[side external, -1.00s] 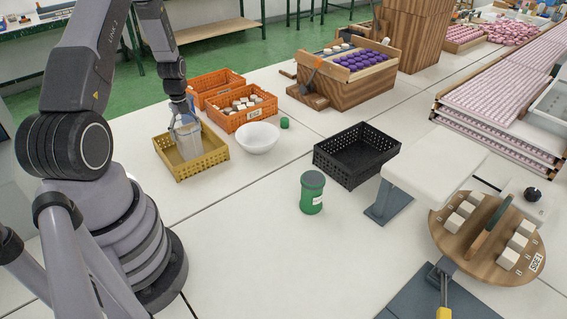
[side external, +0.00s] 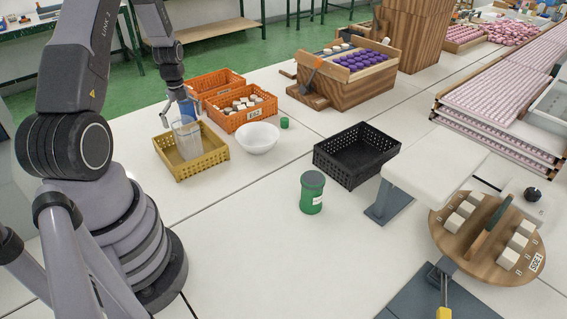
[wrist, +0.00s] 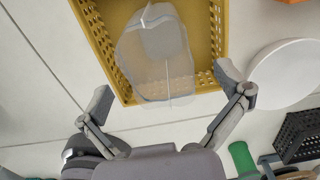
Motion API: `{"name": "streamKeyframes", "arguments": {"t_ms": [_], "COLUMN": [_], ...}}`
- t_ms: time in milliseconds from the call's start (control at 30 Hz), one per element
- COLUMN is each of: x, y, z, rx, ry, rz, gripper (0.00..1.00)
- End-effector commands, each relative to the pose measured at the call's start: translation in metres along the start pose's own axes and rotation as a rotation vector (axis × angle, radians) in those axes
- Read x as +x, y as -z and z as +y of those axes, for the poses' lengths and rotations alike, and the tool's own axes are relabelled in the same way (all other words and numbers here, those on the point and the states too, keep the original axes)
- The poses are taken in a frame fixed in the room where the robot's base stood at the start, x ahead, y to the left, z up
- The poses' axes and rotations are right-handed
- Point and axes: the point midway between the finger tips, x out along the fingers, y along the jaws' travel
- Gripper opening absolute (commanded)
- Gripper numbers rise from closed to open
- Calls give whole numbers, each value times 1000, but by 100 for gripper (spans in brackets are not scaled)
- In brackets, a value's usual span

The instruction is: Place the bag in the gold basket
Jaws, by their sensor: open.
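The clear, greyish bag (side external: 187,141) stands inside the gold basket (side external: 208,172), its top reaching above the rim. In the wrist view the bag (wrist: 157,65) lies over the floor of the gold basket (wrist: 95,38). My gripper (side external: 182,112) is above the basket, over the top of the bag. In the wrist view my gripper (wrist: 170,98) is open, with its fingers spread wide on either side of the bag and apart from it.
Two orange baskets (side external: 262,113) and a white bowl (side external: 259,138) stand right of the gold basket. A green jar (side external: 312,192) and a black basket (side external: 318,163) are further right. The table in front is clear.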

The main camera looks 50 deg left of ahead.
Motion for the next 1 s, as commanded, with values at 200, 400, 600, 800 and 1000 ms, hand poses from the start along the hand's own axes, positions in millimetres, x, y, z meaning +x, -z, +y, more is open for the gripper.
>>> {"name": "streamKeyframes", "arguments": {"t_ms": [200, 400, 600, 800, 1000], "x": [-50, -75, -120, -216, -281], "y": [0, 0, 28, 126, 223], "z": [0, 0, -14, -20, 26], "rx": [0, 0, -117, -512, -964], "ry": [3, 1, 38, 177, 331], "rz": [-3, -1, -32, -49, 68], "gripper": [99, 99, 99, 99, 99]}}
